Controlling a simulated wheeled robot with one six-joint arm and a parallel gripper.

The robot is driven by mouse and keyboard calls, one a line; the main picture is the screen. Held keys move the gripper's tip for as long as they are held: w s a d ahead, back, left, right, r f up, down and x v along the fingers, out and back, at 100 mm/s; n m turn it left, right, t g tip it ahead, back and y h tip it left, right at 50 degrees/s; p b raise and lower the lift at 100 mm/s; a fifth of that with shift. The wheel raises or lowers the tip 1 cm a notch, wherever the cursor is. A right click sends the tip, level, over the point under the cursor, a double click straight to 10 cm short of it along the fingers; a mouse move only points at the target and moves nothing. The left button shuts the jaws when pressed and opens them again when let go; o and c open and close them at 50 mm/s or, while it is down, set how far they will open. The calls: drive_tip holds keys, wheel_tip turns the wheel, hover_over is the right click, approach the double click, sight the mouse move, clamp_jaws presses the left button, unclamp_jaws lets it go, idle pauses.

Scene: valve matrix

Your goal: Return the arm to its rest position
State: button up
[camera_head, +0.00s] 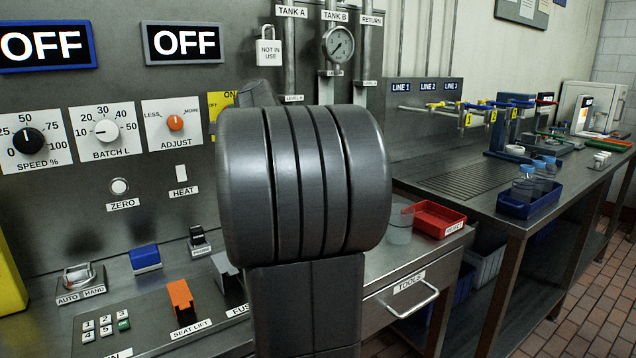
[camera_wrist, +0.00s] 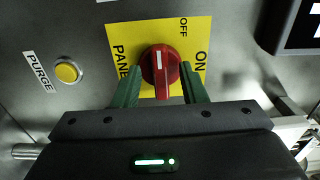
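In the wrist view my gripper (camera_wrist: 160,72) has its two green fingers spread, one on each side of a red rotary knob (camera_wrist: 162,65). Yellow label shows between the fingers and the knob's lower part; whether a fingertip touches its edge I cannot tell. The knob's white line points up in the picture, near neither word exactly. The yellow plate (camera_wrist: 196,35) carries OFF, ON and PANEL. In the head view my large dark arm link hides the gripper and the knob; only part of the yellow plate (camera_head: 217,103) with ON shows.
Two displays (camera_head: 183,42) read OFF. Dials, a padlock tag (camera_head: 268,50) and a gauge (camera_head: 338,43) are on the panel. An orange seat lift switch (camera_head: 181,299) stands below left. A red tray (camera_head: 437,219) and beaker (camera_head: 400,224) sit right of my arm. A yellow button (camera_wrist: 68,72) is left.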

drive_tip(key=shift+w+a, duration=0.15)
drive_tip(key=shift+w, duration=0.05)
idle(0.3)
drive_tip(key=b+v, duration=0.2)
drive_tip(key=v, duration=1.2)
drive_tip(key=w+a+m+p, duration=0.6)
drive_tip(key=w+a+p, duration=0.1)
drive_tip(key=w, duration=0.4)
drive_tip(key=shift+w+a+r+m+p, duration=0.2)
drive_tip(key=shift+w+a+m+p, duration=0.2)
drive_tip(key=shift+p, duration=0.1)
drive_tip(key=shift+s+d, duration=0.1)
